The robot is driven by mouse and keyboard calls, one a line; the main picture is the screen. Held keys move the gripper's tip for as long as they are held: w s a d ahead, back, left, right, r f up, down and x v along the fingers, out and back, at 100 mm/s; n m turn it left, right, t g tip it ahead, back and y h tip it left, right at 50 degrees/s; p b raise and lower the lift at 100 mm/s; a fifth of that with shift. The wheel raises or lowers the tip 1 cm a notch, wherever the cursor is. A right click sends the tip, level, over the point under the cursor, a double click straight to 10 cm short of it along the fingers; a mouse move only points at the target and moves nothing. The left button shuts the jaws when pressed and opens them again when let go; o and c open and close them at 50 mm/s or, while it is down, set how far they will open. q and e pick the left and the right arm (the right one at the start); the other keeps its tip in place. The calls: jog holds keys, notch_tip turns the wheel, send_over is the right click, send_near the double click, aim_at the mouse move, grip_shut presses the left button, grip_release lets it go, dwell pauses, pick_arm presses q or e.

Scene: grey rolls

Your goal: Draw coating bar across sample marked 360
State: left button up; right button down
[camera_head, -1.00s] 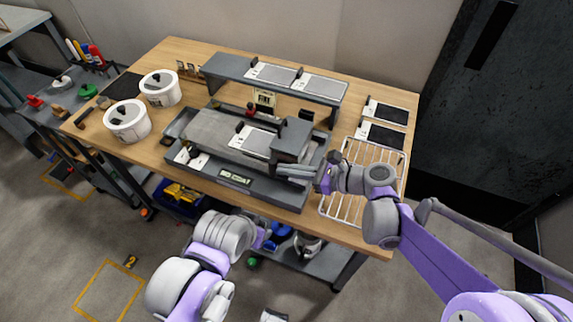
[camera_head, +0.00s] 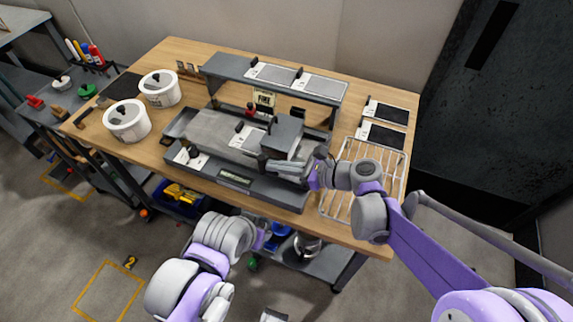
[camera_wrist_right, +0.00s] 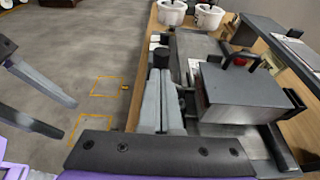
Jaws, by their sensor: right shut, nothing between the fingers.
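The grey coating machine (camera_head: 300,200) sits at the table's front, with a blurred front label. A dark grey block (camera_head: 285,135), also in the right wrist view (camera_wrist_right: 240,88), stands over the right part of its bed. A sample panel with a white label (camera_head: 240,138) lies left of the block; its number is unreadable. My right gripper (camera_head: 264,164) is shut and empty along the block's front side. A black knob (camera_wrist_right: 160,55) is just beyond its fingertips; whether they touch is unclear. I cannot distinguish a separate coating bar. My left gripper (camera_wrist_right: 68,119) is open, away from the machine.
A shelf (camera_head: 325,88) with two panels stands behind the machine. Two white pots (camera_head: 127,122) are at the left. A wire rack (camera_head: 345,195) and two dark-faced panels (camera_head: 384,135) are at the right.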

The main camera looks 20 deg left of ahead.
jog(key=a+b, duration=0.1)
jog(key=a, duration=1)
jog(key=shift+w+a, duration=0.15)
jog(key=shift+w, duration=0.05)
dwell(2.5)
jog(key=shift+d, duration=0.2)
jog(key=d, duration=0.3)
jog(key=shift+s+d+b, duration=0.1)
jog(key=shift+d+b, duration=0.25)
dwell(0.4)
jog(key=s+d+f+n+t+h+p, duration=0.1)
jog(key=s+d+n+h, duration=0.3)
jog(key=d, duration=1)
jog(key=s+d+f+n+t+h+p, duration=0.1)
jog(key=s+d+n+h, duration=0.4)
jog(key=d, duration=0.9)
jog(key=s+d+f+n+t+h+p, duration=0.1)
jog(key=s+d+n+t+h+p, duration=0.1)
jog(key=s+d+n+h, duration=0.3)
jog(key=d+n, duration=0.4)
jog(key=d, duration=0.6)
jog(key=shift+s+t+h, duration=0.25)
jog(key=shift+t+h, duration=0.05)
jog(key=shift+t, duration=0.1)
